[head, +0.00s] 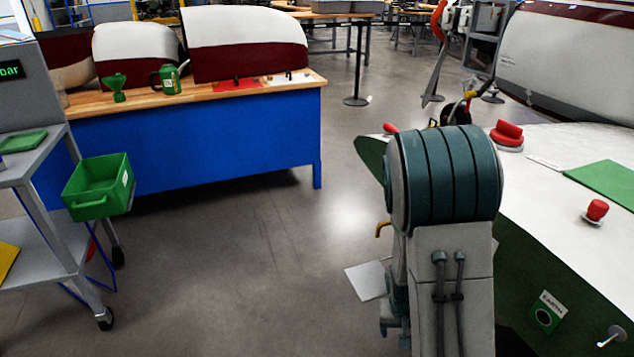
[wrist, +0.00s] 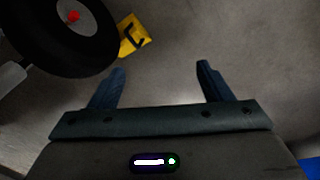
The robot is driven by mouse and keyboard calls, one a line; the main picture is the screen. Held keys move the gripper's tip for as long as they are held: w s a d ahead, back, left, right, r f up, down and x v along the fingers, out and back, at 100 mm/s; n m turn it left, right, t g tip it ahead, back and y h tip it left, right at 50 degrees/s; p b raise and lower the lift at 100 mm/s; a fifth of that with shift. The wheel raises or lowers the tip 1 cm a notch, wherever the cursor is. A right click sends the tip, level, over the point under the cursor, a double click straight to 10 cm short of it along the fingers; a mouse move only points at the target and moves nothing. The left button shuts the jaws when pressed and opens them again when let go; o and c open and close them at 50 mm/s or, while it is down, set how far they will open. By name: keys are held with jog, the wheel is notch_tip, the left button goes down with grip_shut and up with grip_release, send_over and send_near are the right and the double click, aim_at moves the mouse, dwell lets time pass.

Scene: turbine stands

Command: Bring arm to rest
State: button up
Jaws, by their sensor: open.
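My gripper (wrist: 161,78) shows in the wrist view with its two dark blue fingers spread apart. Nothing is between them, only grey floor behind. My arm (head: 445,190) stands folded upright in the head view, in front of the white and green wing on the right. The gripper itself is hidden behind the arm in the head view. A black wheel (wrist: 95,45) with a red centre is at the upper left of the wrist view, with a yellow chock (wrist: 133,35) beside it, apart from the fingers.
A blue workbench (head: 200,140) stands at the back left, holding a green oil can (head: 169,80) and funnel (head: 114,84). A grey cart (head: 30,180) with a green bin (head: 98,187) is at left. The white wing (head: 550,150) is close on the right. The floor (head: 240,250) between is clear.

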jog(key=s+a+r+p, duration=0.1)
jog(key=s+r+p, duration=0.3)
jog(key=r, duration=0.9)
jog(key=s+a+r+n+t+y+p, duration=0.1)
jog(key=s+r+p, duration=0.3)
jog(key=r, duration=0.9)
jog(key=s+a+r+y+p, duration=0.1)
jog(key=s+a+r+p, duration=0.2)
jog(key=r, duration=0.9)
jog(key=s+p, duration=0.1)
jog(key=p, duration=0.2)
jog(key=shift+s+a+r+t, duration=0.15)
jog(key=shift+a+r+t, duration=0.1)
jog(key=shift+r+t, duration=0.15)
